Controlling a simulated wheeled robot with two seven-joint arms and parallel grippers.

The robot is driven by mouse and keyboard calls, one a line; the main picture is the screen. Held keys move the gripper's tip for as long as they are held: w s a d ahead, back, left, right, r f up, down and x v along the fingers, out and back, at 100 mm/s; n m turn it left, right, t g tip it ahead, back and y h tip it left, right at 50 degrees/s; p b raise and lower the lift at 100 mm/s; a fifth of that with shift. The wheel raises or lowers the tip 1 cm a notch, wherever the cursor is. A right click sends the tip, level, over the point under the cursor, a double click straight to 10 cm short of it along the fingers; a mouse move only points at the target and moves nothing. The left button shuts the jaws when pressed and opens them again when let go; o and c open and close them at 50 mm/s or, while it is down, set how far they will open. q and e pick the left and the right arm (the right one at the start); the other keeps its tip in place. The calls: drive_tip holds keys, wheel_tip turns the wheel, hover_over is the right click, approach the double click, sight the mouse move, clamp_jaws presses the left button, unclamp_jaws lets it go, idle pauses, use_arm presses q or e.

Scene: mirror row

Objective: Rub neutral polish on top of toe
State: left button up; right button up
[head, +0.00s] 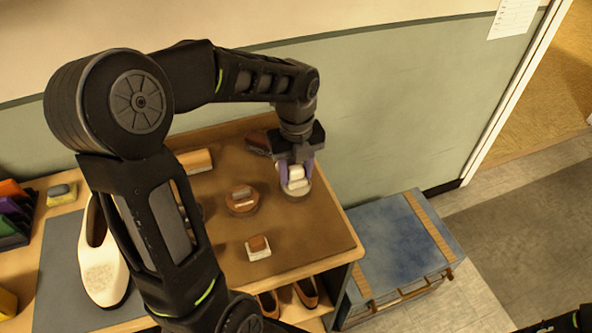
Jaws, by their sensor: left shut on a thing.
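A cream-white shoe (105,268) lies on a grey mat (60,262) at the left, its toe toward the bottom of the picture; my arm hides part of the mat. My left gripper (296,180) is at the right back of the brown work surface, pointing down. Its purple-tipped fingers are shut on a small cream-white block (296,173). The block is at a round pale tin (298,190), the likely neutral polish; I cannot tell whether they touch. My right gripper does not show.
A brown tin with a block (242,199) and a brown-and-white block (258,247) stand nearby. Brushes (195,161) lie behind. Brown shoes (305,291) sit on a shelf below. A blue chest (402,245) stands at the right. A yellow-grey sponge (62,194) is far left.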

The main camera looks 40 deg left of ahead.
sight(297, 167)
use_arm(q)
drive_tip(key=shift+f+b, duration=0.35)
drive_tip(key=shift+f, duration=0.15)
idle(0.8)
drive_tip(key=shift+f, duration=0.15)
idle(1.2)
drive_tip(key=shift+r+p, duration=0.8)
drive_tip(key=shift+p, duration=0.05)
wheel_tip(297, 167, up, 6)
drive_tip(key=p, duration=0.4)
drive_tip(key=shift+f+p, duration=0.15)
drive_tip(key=shift+p, duration=0.15)
drive_tip(key=shift+w+d+f, duration=0.1)
